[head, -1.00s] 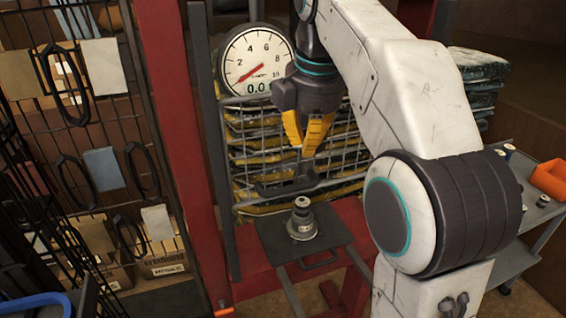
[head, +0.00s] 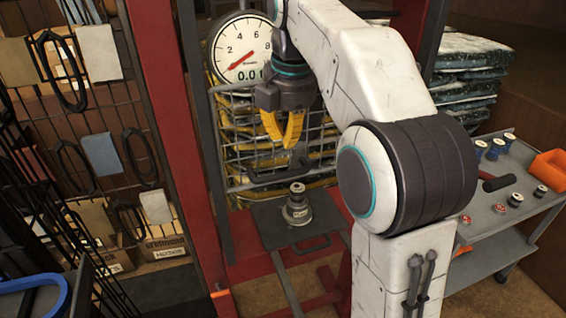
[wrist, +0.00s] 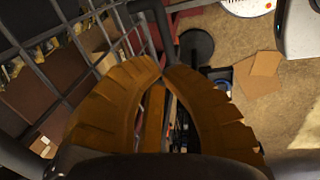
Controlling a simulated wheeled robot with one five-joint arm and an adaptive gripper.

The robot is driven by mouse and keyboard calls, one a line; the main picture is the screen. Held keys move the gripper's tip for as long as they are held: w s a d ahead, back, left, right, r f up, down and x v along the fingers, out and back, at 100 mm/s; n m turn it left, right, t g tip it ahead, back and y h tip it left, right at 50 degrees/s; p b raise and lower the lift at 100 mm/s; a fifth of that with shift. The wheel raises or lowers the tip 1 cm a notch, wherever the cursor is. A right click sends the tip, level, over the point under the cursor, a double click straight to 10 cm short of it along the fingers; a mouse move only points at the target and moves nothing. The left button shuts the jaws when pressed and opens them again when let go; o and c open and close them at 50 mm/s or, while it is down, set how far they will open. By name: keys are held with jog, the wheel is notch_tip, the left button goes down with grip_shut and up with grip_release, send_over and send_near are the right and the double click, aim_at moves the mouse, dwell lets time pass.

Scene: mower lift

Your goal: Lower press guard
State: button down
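The press guard (head: 228,118) is a grey wire-mesh panel in front of the stacked bags, below the dial. A dark horizontal handle (head: 262,176) crosses its lower part. My gripper (head: 287,146) hangs in front of the mesh, with its yellow fingertips just above the handle. In the wrist view the fingertips (wrist: 164,70) meet or nearly meet, and I see nothing between them. The mesh (wrist: 72,62) is to the left there, and a dark bar (wrist: 162,25) passes beyond the tips. I cannot tell whether the tips touch the handle.
A metal part (head: 297,210) stands on the dark press plate (head: 268,226) below the guard. The dial (head: 240,50) is above. A red post (head: 172,120) and wire rack (head: 118,110) are left. A tool cart (head: 500,222) stands right.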

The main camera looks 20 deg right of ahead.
aim_at(283, 164)
jog(key=f, duration=0.1)
jog(key=f+p, duration=0.1)
jog(key=f, duration=0.1)
jog(key=shift+w+f+p, duration=0.2)
jog(key=shift+w+p, duration=0.05)
jog(key=shift+p, duration=0.05)
jog(key=shift+w+f+p, duration=0.2)
jog(key=shift+f+p, duration=0.85)
jog(key=shift+p, duration=0.05)
jog(key=shift+w+f, duration=0.2)
jog(key=shift+f, duration=0.85)
notch_tip(283, 164, down, 26)
jog(key=b, duration=1.9)
jog(key=shift+r, duration=0.15)
